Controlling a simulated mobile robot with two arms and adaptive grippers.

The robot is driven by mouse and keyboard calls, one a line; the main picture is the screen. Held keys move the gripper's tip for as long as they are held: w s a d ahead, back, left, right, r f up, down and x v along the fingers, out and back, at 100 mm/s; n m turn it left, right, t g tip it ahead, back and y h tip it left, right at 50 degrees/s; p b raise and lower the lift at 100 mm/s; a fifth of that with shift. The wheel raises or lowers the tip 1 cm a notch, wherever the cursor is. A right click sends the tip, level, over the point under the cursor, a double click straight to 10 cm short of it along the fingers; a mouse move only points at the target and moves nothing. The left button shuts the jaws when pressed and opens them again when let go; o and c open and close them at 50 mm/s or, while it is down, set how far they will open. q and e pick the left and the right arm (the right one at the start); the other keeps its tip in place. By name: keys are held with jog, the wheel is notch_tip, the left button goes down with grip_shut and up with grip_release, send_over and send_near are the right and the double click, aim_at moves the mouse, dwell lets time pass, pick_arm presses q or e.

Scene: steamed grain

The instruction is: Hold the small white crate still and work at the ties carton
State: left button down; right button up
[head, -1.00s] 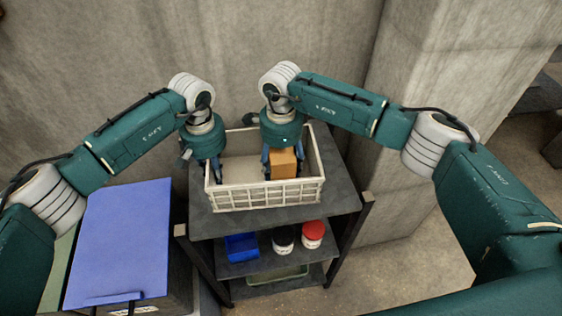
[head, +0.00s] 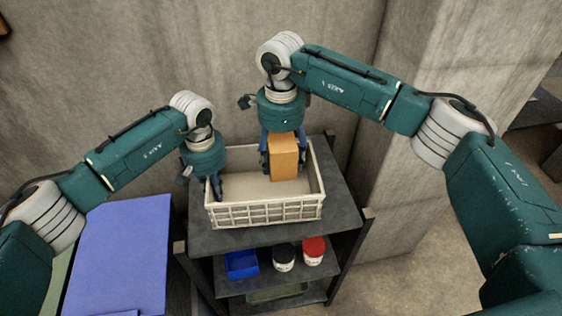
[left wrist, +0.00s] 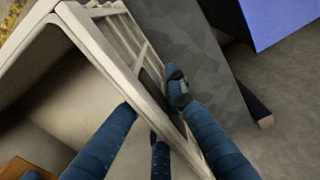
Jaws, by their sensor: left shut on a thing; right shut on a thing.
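The small white crate (head: 265,212) stands on the top shelf of a dark rack in the head view. My left gripper (head: 217,190) is shut on the crate's left wall. In the left wrist view its blue fingers straddle the crate's rim (left wrist: 135,85). The ties carton (head: 284,158), an orange-brown box, is held in my right gripper (head: 283,152), which is shut on it. The carton is upright, over the right part of the crate. A corner of an orange-brown thing, likely the carton (left wrist: 22,170), shows at the lower left of the left wrist view.
The dark shelf (head: 345,197) has bare room right of the crate. A blue panel (head: 125,250) lies at left. Concrete walls stand behind and right.

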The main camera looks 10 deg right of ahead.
pick_arm(q)
jog(key=c, duration=1.7)
grip_release()
jog(key=shift+r, duration=0.15)
notch_tip(320, 180, up, 12)
jog(key=shift+f, duration=0.1)
